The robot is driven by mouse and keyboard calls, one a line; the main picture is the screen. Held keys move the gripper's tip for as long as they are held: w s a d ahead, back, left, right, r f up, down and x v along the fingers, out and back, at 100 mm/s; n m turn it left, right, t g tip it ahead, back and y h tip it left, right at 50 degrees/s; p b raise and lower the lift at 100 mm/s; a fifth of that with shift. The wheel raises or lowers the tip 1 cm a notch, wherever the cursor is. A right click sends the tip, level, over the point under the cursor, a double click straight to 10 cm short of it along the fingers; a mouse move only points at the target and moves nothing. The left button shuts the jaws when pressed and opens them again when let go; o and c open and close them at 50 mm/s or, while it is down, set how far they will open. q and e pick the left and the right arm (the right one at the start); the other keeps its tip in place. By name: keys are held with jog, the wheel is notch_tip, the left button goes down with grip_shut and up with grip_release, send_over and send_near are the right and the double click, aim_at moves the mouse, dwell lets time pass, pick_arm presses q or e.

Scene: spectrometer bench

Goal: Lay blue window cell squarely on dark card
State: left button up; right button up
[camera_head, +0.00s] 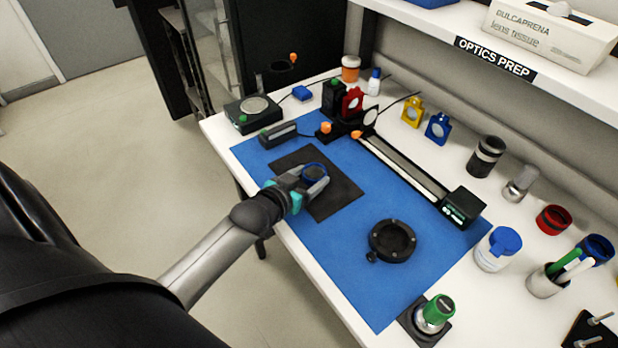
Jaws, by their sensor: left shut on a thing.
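The dark card (347,192) lies flat on the blue mat towards its left end. My left gripper (316,181) is over the card and shut on the blue window cell (314,166), a ring with a blue rim. The cell shows between and behind the fingers, above the card's middle. I cannot tell whether it touches the card or is held just above it. The fingers hide part of the cell and of the card. My right gripper is not in view.
A black round mount (392,241) stands on the mat right of the card. A long rail (410,167) runs behind it to a black box (462,207). A dark bar-shaped device (278,135) lies behind the card. The blue mat (345,258) is clear in front of the mount.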

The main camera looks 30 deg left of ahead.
pick_arm(q)
jog(key=shift+f, duration=0.1)
jog(key=o, duration=1.4)
jog(key=shift+r, duration=0.2)
jog(key=p+v, duration=0.2)
jog(key=v, duration=1)
jog(key=shift+f, duration=0.1)
